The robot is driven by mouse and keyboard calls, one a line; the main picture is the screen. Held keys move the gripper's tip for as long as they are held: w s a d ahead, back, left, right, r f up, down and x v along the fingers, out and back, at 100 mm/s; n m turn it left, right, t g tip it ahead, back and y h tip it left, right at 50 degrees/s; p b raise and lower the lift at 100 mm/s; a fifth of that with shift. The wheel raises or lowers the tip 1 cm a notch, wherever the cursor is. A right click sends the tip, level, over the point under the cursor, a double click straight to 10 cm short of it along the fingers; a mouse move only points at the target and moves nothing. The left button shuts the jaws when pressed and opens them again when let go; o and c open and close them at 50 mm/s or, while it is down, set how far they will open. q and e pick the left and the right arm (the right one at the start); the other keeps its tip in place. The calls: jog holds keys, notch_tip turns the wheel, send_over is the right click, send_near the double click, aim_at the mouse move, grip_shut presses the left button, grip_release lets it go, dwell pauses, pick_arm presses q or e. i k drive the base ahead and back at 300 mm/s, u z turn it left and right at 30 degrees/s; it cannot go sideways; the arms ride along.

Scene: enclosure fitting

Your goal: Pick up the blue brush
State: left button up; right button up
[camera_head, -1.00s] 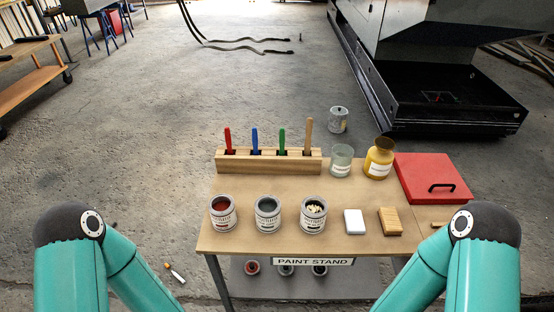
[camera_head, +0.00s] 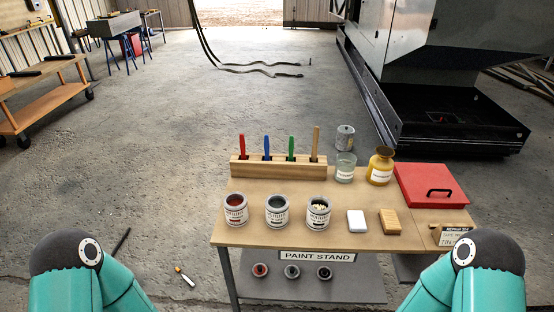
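The blue brush (camera_head: 267,147) stands upright in a wooden holder block (camera_head: 252,169) at the back left of the paint stand table. Only its blue handle shows; its lower part is hidden in the block. It is between a red brush (camera_head: 242,146) on its left and a green brush (camera_head: 291,147) on its right. A wooden-handled brush (camera_head: 315,143) stands at the block's right end. Teal arm links of mine show at the bottom left and bottom right. Neither gripper is in view.
Three paint cans (camera_head: 277,211) stand in front of the holder. A glass jar (camera_head: 345,168), a yellow bottle (camera_head: 380,167), a red case (camera_head: 430,185), a white block (camera_head: 356,222) and a wooden block (camera_head: 390,221) are to the right.

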aim_at(265, 137)
jog(key=i, duration=1.1)
jog(key=u, duration=2.45)
jog(key=k, duration=1)
jog(key=z, duration=0.2)
jog(key=i, duration=0.1)
jog(key=z, duration=0.6)
